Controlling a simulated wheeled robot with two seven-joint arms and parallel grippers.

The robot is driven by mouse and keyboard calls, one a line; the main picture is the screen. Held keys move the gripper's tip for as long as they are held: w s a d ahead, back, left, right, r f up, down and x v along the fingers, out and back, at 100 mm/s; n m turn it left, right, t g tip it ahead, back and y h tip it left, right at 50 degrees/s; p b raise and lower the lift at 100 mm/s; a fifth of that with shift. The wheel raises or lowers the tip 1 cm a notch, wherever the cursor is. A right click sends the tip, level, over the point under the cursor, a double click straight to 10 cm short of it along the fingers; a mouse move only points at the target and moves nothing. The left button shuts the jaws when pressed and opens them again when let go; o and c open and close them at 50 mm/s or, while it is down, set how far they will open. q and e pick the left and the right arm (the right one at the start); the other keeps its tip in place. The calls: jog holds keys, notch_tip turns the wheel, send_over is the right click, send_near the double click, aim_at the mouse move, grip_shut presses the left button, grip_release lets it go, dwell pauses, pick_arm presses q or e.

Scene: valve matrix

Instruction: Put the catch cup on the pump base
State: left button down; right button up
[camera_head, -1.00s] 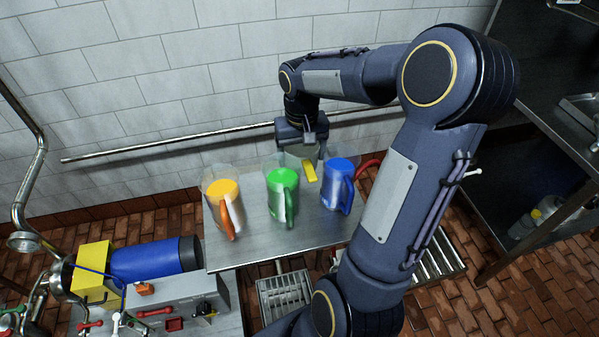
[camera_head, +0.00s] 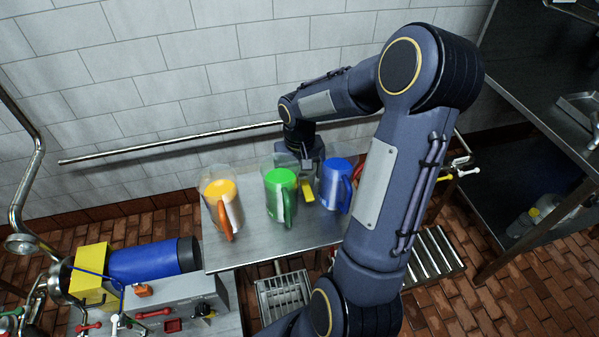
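On the steel table (camera_head: 262,250) stand several clear pitchers: one with orange contents and handle (camera_head: 221,192), one green (camera_head: 280,190), one blue (camera_head: 335,184). I cannot tell which is the catch cup. My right gripper (camera_head: 308,172) points down between the green and blue pitchers, toward the back of the table. A small yellow piece (camera_head: 306,189) shows just below it. The fingertips are mostly hidden, and I cannot tell whether they hold it. A pump with a blue motor (camera_head: 155,260) and yellow housing (camera_head: 92,272) is at lower left. Its base is not clearly distinguishable. My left gripper is out of view.
A red handle (camera_head: 357,172) shows behind the blue pitcher, partly hidden by my arm. A grey unit (camera_head: 178,290) with red valves stands at lower left. A pipe (camera_head: 170,146) runs along the tiled wall. Steel shelving (camera_head: 530,165) is at right.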

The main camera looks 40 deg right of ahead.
jog(key=shift+o, duration=1.4)
